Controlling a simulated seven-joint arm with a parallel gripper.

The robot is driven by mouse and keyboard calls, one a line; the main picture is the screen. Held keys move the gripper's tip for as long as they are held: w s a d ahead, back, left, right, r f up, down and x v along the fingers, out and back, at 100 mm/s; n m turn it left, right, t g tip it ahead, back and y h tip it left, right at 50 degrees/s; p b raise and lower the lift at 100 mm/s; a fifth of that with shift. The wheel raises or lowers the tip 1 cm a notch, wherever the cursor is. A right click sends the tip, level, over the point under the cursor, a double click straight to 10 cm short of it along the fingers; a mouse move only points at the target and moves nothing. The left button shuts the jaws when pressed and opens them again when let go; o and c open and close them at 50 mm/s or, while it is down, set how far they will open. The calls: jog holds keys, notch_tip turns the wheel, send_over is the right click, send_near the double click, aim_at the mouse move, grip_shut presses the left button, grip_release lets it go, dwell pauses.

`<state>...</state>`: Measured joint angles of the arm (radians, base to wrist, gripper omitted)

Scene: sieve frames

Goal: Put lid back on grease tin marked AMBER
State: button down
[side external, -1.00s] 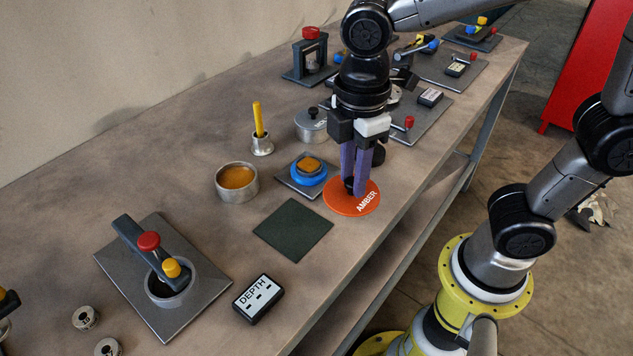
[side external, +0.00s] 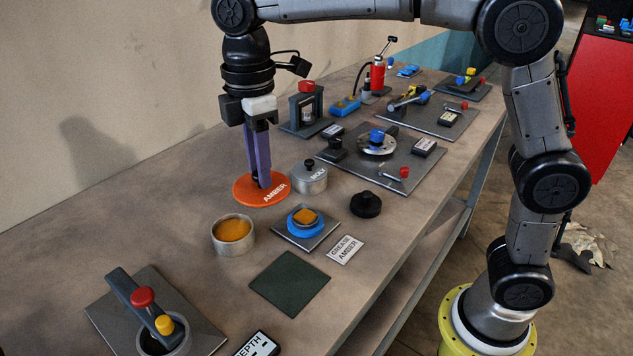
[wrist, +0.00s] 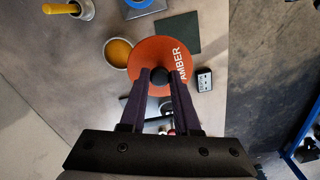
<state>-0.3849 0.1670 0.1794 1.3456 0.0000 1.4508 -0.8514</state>
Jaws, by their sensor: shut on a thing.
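My gripper (side external: 263,183) is shut on the black knob of the orange lid marked AMBER (side external: 247,193). The lid is level and its lettering faces up. An open round metal tin with amber grease (side external: 235,250) stands on the bench, just in front of and left of the lid in the side view. In the wrist view the lid (wrist: 155,50) lies beside the tin (wrist: 107,57), covering a little of its edge. The lid's height above the bench is hard to judge. A card reading GREASE AMBER (side external: 344,250) lies to the right.
A blue-ringed dish with amber content (side external: 305,230) sits on a metal plate right of the tin. A lidded metal pot (side external: 310,183) stands close to the lid's right. A dark green mat (side external: 290,283) is bare. The yellow stick (wrist: 60,9) shows in the wrist view.

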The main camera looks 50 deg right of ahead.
jog(key=w+f, duration=0.4)
jog(key=w, duration=0.4)
jog(key=shift+m, duration=0.4)
jog(key=shift+w+f, duration=0.45)
jog(key=shift+f, duration=1.3)
jog(key=shift+w+f, duration=0.5)
jog(key=shift+f, duration=1.3)
jog(key=shift+w+f, duration=0.45)
jog(key=shift+f, duration=1.3)
jog(key=shift+f, duration=0.2)
jog(key=c, duration=0.6)
grip_release()
jog(key=shift+o, duration=0.5)
jog(key=o, duration=0.4)
jog(key=shift+r, duration=0.1)
